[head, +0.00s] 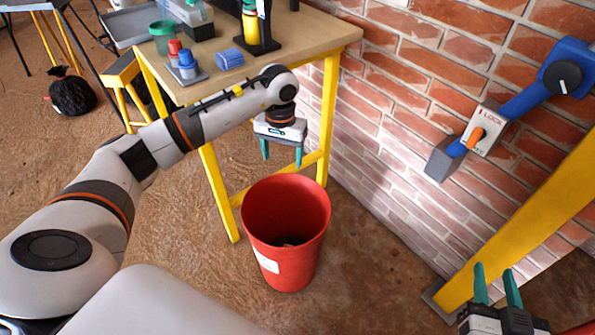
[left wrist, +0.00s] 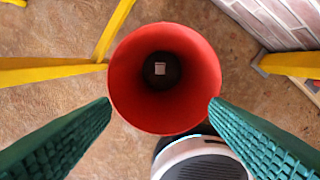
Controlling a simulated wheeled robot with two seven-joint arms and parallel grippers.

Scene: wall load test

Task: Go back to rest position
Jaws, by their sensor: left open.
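My left gripper (head: 282,160) is open and empty. It hangs fingers down above the back rim of the red bin (head: 290,265), near the table's front side. In the left wrist view its two green fingers are wide apart, with the round mouth of the bin (left wrist: 117,92) beyond them. A small pale item (left wrist: 160,68) lies on the dark bottom of the bin. My right gripper (head: 494,269) is at the lower right in the head view, its two green fingers pointing up and apart with nothing between them.
A wooden table (head: 315,35) with yellow legs stands behind the bin, holding cups, a blue block (head: 229,58) and a yellow bottle. A brick wall (head: 400,110) carries a blue lock device (head: 525,95). A yellow post (head: 530,220) stands at the right. A black bag (head: 72,95) lies at left.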

